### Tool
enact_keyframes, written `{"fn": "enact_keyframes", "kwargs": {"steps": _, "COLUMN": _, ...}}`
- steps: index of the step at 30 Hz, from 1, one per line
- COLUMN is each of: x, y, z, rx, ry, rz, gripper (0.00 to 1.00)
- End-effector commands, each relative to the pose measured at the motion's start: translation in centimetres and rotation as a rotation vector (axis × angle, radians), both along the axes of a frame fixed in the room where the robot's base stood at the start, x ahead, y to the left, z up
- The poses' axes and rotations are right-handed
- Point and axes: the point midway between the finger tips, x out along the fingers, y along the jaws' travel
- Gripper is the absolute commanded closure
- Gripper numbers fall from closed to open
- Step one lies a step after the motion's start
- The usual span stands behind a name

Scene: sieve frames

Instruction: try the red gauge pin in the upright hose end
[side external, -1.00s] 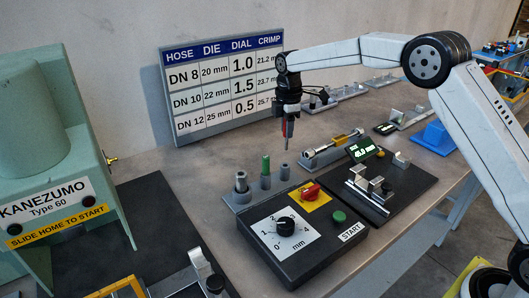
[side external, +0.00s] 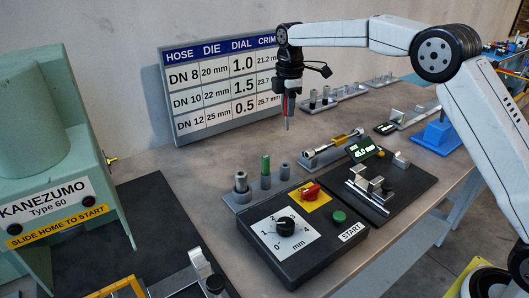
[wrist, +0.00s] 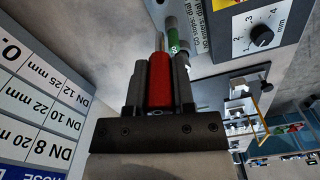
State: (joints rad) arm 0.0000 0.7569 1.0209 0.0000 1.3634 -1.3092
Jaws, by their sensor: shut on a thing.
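My gripper (side external: 288,98) is shut on the red gauge pin (wrist: 160,80). The pin points down in the side view, its silver tip in free air above the bench. In the wrist view the red body sits between the dark fingers. A grey rack (side external: 240,201) stands below and to the left of the pin; it carries a green gauge pin (side external: 265,165) and grey upright pieces at either side. The green pin also shows in the wrist view (wrist: 173,36), beyond the held pin's tip. I cannot tell for sure which piece is the upright hose end.
A black control box (side external: 300,240) with dial and green button stands in front of the rack. A horizontal brass-and-steel piece (side external: 335,148), a black fixture plate (side external: 405,195) and a blue stand (side external: 437,138) are to the right. The chart board (side external: 225,85) stands behind, left.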

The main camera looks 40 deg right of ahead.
Motion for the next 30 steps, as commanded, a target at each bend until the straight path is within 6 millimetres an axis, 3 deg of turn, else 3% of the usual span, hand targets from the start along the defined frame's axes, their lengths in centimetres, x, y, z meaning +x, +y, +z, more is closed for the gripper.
{"fn": "enact_keyframes", "kwargs": {"steps": 5, "x": 0.0, "y": 0.1, "z": 3.4, "rx": 0.000, "ry": -0.004, "rz": 0.001, "gripper": 1.00}}
{"fn": "enact_keyframes", "kwargs": {"steps": 21, "x": 0.3, "y": 12.3, "z": 3.0, "rx": -0.001, "ry": 0.000, "rz": 0.003, "gripper": 1.00}}
{"fn": "enact_keyframes", "kwargs": {"steps": 27, "x": -0.1, "y": 15.4, "z": 3.0, "rx": 0.000, "ry": 0.000, "rz": 0.001, "gripper": 1.00}}
{"fn": "enact_keyframes", "kwargs": {"steps": 30, "x": 0.0, "y": 15.0, "z": 1.5, "rx": -0.001, "ry": 0.003, "rz": -0.002, "gripper": 1.00}}
